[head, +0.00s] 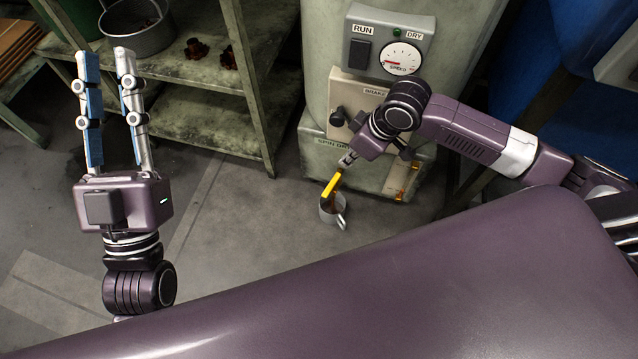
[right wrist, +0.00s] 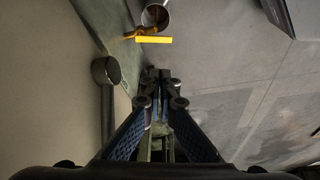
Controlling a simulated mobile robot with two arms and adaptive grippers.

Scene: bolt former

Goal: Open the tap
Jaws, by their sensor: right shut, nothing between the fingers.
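The tap shows as a yellow lever handle (head: 332,185) low at the front of the green-grey machine, above a small metal cup (head: 331,215). In the right wrist view the yellow handle (right wrist: 154,39) lies crosswise beyond the fingertips, with the cup (right wrist: 156,15) behind it. My right gripper (head: 347,161) is just above the handle in the head view. In the right wrist view its fingers (right wrist: 162,76) are shut and empty, with a visible gap to the handle. My left gripper (head: 103,52) is open and empty, far to the left. The tap's body is mostly hidden.
The machine has a RUN panel with a gauge (head: 401,58) and a brake panel with a dark knob (head: 338,117). A round-ended lever (right wrist: 106,70) stands left of my right fingers. A green shelf (head: 200,103) is at the left. The floor around the cup looks clear.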

